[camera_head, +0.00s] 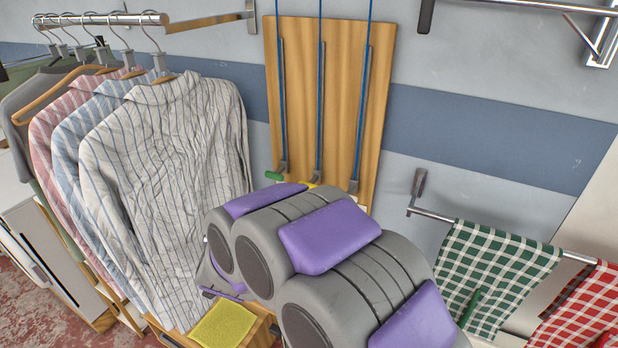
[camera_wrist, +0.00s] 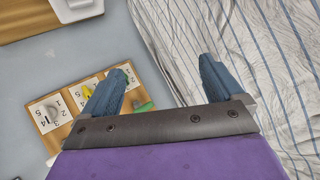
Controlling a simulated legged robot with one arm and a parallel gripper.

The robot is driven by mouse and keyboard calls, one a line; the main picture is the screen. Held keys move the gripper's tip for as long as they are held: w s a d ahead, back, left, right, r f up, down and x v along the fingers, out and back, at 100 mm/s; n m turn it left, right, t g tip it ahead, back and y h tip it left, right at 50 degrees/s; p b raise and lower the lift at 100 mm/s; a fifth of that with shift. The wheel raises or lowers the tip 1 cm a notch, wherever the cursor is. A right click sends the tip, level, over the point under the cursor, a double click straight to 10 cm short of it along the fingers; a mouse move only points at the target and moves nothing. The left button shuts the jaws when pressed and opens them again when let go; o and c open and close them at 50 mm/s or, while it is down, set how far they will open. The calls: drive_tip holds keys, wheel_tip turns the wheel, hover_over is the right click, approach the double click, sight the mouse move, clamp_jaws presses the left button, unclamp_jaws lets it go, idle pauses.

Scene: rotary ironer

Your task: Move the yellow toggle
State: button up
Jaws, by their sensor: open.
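A small yellow toggle (camera_wrist: 88,91) shows in the wrist view, on the middle one of three numbered white plates on a wooden panel (camera_wrist: 57,143). My gripper (camera_wrist: 160,78) is open, with its two blue fingers spread wide and no object seen between them. The yellow toggle lies just left of the left finger, which partly covers its plate; I cannot tell the depth gap. A grey toggle (camera_wrist: 47,115) is on the left plate and a green one (camera_wrist: 126,76) on the right plate. In the head view my arm hides the gripper and I cannot make out the toggle panel.
Striped shirts (camera_head: 165,150) hang at the left; striped cloth (camera_wrist: 270,60) fills the wrist view's right side. A wooden wall board (camera_head: 335,80) carries blue cords and a green handle (camera_head: 274,176). A yellow pad (camera_head: 224,324) lies below. Checked towels (camera_head: 492,265) hang at the right.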

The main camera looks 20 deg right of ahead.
drive_tip(key=w+d+m+h+p, duration=0.1)
drive_tip(key=d+m+h+p, duration=0.2)
drive_tip(key=d+h, duration=0.4)
drive_tip(key=h+p, duration=0.1)
drive_tip(key=h, duration=0.4)
approach(308, 183)
drive_tip(key=shift+m, duration=0.4)
drive_tip(key=x, duration=0.6)
drive_tip(key=f+b+x, duration=0.1)
drive_tip(key=x, duration=0.3)
drive_tip(key=c, duration=1.4)
wheel_tip(308, 183, up, 35)
drive_tip(key=p, duration=2.2)
drive_tip(key=shift+f, duration=0.1)
drive_tip(key=shift+h, duration=0.3)
drive_tip(key=o, duration=1.4)
